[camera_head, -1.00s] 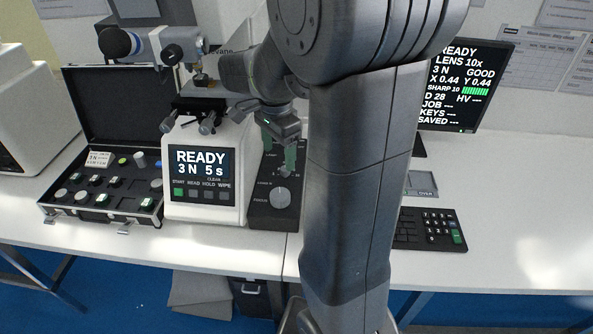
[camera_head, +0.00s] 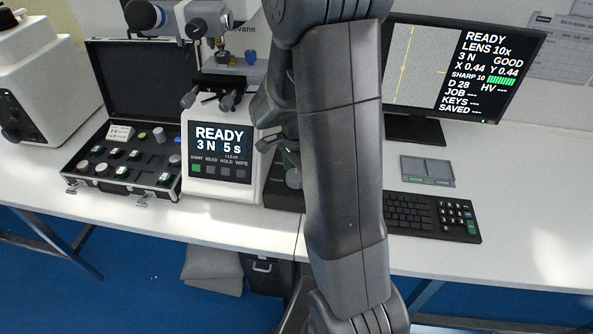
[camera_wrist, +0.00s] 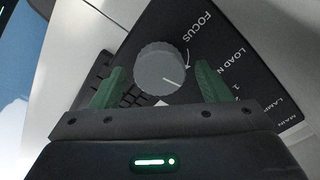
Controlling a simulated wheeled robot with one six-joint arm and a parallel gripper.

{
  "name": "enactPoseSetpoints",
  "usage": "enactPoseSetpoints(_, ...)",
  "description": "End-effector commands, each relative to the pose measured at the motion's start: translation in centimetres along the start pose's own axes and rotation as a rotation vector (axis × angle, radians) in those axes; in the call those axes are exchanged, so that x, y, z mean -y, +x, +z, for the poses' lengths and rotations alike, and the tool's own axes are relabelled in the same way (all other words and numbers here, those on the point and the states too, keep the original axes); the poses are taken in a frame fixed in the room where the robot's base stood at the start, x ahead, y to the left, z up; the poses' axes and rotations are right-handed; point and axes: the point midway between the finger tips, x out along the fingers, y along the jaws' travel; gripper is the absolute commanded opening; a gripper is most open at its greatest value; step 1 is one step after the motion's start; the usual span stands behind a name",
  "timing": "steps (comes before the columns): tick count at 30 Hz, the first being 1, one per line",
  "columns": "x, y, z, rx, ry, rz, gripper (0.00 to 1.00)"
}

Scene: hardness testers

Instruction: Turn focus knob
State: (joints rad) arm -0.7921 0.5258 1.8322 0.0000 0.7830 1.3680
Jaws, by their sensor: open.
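The focus knob (camera_wrist: 161,68) is a grey ribbed cylinder with a white pointer line, on a black panel (camera_wrist: 215,60) marked FOCUS and LOAD N. In the wrist view my gripper (camera_wrist: 160,88) is open, with one green finger on each side of the knob and gaps showing between. I cannot tell how far the fingertips are above the panel. In the head view the knob (camera_head: 293,178) shows as a small grey disc beside my arm, which hides most of the panel and gripper. The tester (camera_head: 222,150) reads READY, 3 N, 5 s.
A monitor (camera_head: 490,75) at the right reads READY, LENS 10x, SHARP 10, GOOD. A keyboard (camera_head: 430,215) and a small grey pad (camera_head: 427,170) lie below it. An open black case (camera_head: 125,110) with small samples stands left of the tester.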

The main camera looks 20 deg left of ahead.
Motion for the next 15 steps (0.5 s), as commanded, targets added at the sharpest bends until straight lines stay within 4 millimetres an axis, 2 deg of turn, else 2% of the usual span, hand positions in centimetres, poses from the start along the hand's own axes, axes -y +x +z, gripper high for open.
enactPoseSetpoints(7, -0.01, 0.05, 0.0, 0.0, 0.0, 0.0, 0.68)
enactPoseSetpoints(13, -0.01, 0.03, 0.0, 0.0, 0.0, 0.0, 0.29)
enactPoseSetpoints(15, -0.01, 0.02, 0.0, 0.0, 0.0, 0.0, 0.25)
